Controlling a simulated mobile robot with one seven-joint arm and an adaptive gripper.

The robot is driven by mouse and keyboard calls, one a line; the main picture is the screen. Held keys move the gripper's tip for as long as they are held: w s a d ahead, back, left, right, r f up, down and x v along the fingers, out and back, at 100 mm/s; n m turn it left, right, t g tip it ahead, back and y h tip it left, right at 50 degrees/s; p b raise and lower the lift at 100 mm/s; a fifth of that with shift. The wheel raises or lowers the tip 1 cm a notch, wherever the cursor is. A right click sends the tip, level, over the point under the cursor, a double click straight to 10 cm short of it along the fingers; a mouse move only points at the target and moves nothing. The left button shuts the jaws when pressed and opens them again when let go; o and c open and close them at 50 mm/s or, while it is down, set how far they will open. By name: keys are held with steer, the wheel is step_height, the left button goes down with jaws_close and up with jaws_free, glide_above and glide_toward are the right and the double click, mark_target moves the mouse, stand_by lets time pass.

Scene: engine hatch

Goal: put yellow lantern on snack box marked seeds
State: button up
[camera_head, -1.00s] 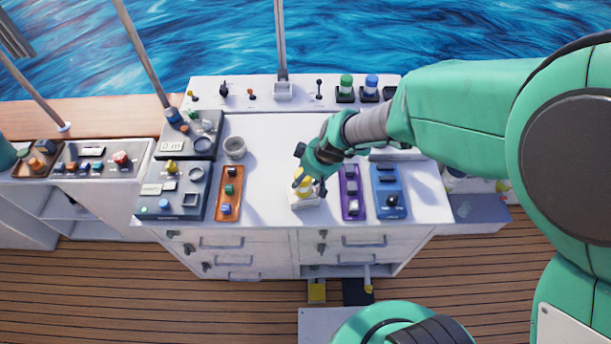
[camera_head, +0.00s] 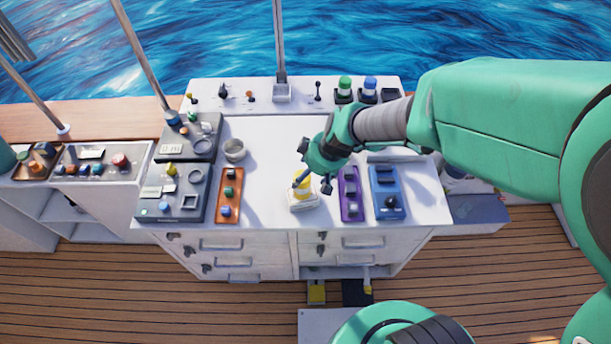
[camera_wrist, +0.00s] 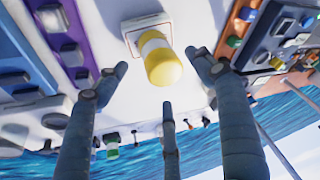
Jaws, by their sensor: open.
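The yellow lantern (camera_head: 302,187), yellow with a pale band, stands upright on a small white box (camera_head: 304,204) near the front of the white counter. In the wrist view the lantern (camera_wrist: 162,62) rests on the white box (camera_wrist: 146,26). No seeds marking can be read on this box. My gripper (camera_head: 303,165) is open just above and behind the lantern. In the wrist view its fingers (camera_wrist: 160,78) are spread, with gaps between them and the lantern, and nothing is held.
An orange tray (camera_head: 229,209) stands to the left, and purple (camera_head: 349,196) and blue (camera_head: 387,179) trays to the right. The counter's middle (camera_head: 265,150) is clear.

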steer(key=v, duration=0.7)
steer(key=shift+r, duration=0.3)
steer(key=shift+s+d, duration=0.1)
stand_by(0.3)
steer(key=s+d+r+m+t+h, duration=0.1)
steer(key=s+d+r+m, duration=0.3)
steer(key=s+d+r, duration=0.4)
steer(key=s+d+r+m+t+h, duration=0.1)
steer(key=s+d+r+m, duration=0.3)
steer(key=s+d+r, duration=0.5)
step_height(320, 180, up, 5)
steer(key=shift+r+m+t+h, duration=0.1)
steer(key=shift+m+t+h, duration=0.25)
steer(key=shift+h, duration=0.25)
step_height(320, 180, down, 5)
steer(key=b, duration=0.4)
